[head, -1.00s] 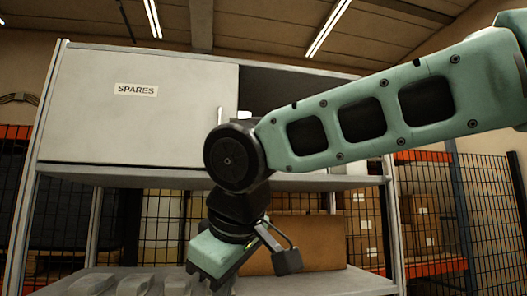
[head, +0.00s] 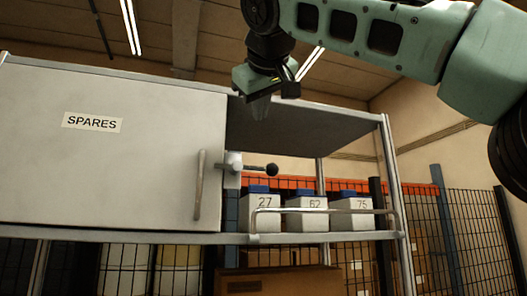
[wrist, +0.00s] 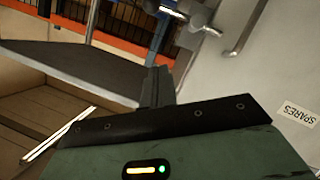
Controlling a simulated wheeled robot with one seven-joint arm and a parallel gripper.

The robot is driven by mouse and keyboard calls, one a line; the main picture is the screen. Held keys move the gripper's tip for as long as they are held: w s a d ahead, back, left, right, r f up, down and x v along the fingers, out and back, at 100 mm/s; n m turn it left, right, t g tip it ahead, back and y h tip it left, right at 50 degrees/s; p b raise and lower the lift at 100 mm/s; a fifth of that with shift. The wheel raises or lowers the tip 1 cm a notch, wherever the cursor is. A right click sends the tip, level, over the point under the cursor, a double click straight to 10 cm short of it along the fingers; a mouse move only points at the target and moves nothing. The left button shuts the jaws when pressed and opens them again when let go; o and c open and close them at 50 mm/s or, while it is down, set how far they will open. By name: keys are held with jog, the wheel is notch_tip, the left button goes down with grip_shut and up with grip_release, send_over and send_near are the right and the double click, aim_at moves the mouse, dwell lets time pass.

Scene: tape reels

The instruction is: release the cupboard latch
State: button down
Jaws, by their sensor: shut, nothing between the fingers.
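The grey cupboard door (head: 110,165) is closed and carries a SPARES label (head: 93,122) and a vertical bar handle (head: 200,185). At its right edge sits the metal latch (head: 234,163), with a lever ending in a black knob (head: 271,170) that points right. In the wrist view part of the latch (wrist: 193,35) shows near the top edge, beside the handle (wrist: 240,38). My gripper (head: 260,108) points down above the latch, in front of the open bay's top, clear of it. Its fingers (wrist: 157,85) are together and empty.
Bins marked 27 (head: 262,213), 62 (head: 306,213) and 75 (head: 352,213) stand on the open shelf right of the latch. A rail (head: 330,211) runs before them. The cupboard's top edge (head: 300,98) is close to my gripper.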

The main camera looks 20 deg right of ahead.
jog(key=shift+w, duration=0.1)
jog(key=p, duration=0.3)
send_over(259, 169)
notch_tip(259, 169, down, 3)
jog(key=shift+s+d+f+b, duration=0.15)
jog(key=shift+s+d+f, duration=0.1)
jog(key=shift+f, duration=0.3)
jog(key=shift+s+d+f+b, duration=0.15)
jog(key=shift+s+f, duration=0.1)
jog(key=shift+f, duration=0.3)
jog(key=shift+s+d+f+b, duration=0.15)
jog(key=shift+s+f, duration=0.1)
jog(key=shift+f, duration=0.3)
